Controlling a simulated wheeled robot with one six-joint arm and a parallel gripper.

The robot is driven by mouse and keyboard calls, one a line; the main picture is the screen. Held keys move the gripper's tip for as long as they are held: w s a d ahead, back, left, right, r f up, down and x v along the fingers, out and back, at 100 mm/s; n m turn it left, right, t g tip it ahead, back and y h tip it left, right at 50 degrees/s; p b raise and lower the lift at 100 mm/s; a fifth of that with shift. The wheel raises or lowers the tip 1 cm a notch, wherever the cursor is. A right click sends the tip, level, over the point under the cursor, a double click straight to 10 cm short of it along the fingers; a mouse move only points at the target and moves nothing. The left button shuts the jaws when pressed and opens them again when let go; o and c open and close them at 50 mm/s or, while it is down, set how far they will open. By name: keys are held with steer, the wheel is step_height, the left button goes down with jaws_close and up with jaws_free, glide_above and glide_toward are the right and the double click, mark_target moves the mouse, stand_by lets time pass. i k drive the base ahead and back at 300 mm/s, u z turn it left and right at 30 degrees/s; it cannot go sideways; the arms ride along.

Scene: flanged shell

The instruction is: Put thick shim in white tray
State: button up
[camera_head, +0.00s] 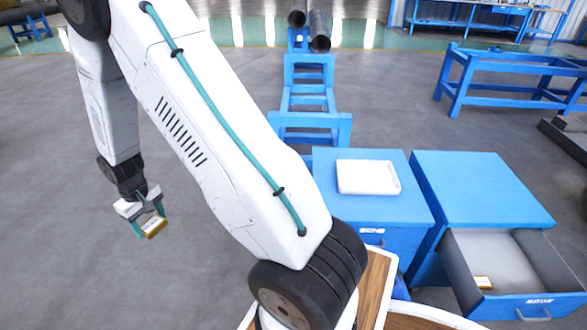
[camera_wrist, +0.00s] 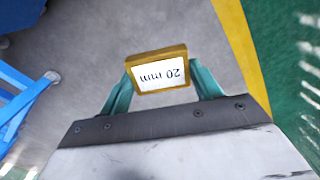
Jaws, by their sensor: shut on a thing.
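My gripper (camera_head: 150,214) is at the left in the head view, out over open floor and well away from the cabinets. It is shut on a brass-coloured shim (camera_head: 154,228) with a white label. In the wrist view the shim (camera_wrist: 157,72) sits between the two teal fingers, and its label reads "20 mm" upside down. The white tray (camera_head: 367,177) lies on top of the left blue cabinet and looks empty. Another small brass piece with a white label (camera_head: 483,283) lies in the open drawer of the right cabinet; its text is too small to read.
The left blue cabinet (camera_head: 331,168) has its drawer shut. The right cabinet's open drawer (camera_head: 530,308) sticks out toward me. A blue stand (camera_head: 308,104) with dark pipes is behind the left cabinet. A blue bench frame (camera_head: 510,75) stands at the back right. The floor at left is clear.

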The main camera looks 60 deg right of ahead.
mark_target(366, 179)
steer(key=z, duration=0.05)
steer(key=i, duration=0.7)
steer(key=z, duration=2)
